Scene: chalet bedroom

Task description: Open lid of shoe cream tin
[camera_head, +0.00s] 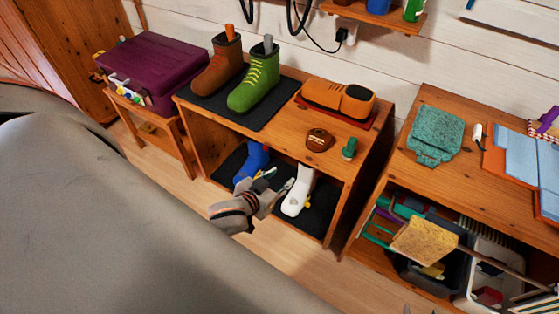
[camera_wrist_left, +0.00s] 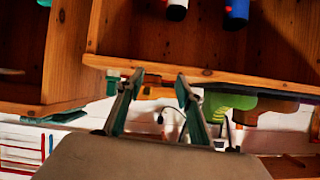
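The shoe cream tin (camera_head: 319,139) is a small round brown tin with its lid on. It sits on the front part of the shoe bench top (camera_head: 285,140), between the boots and a small green item (camera_head: 349,149). My left gripper (camera_head: 278,180) is in front of the bench, lower than the tin and apart from it. Its two fingers (camera_wrist_left: 155,82) are spread and empty in the left wrist view, pointing at the bench's edge. I cannot clearly pick out the tin in that view.
Blue and white boots (camera_head: 299,192) stand in the bench's lower compartment. A purple case (camera_head: 152,70) is at left, and a second shelf (camera_head: 470,175) at right.

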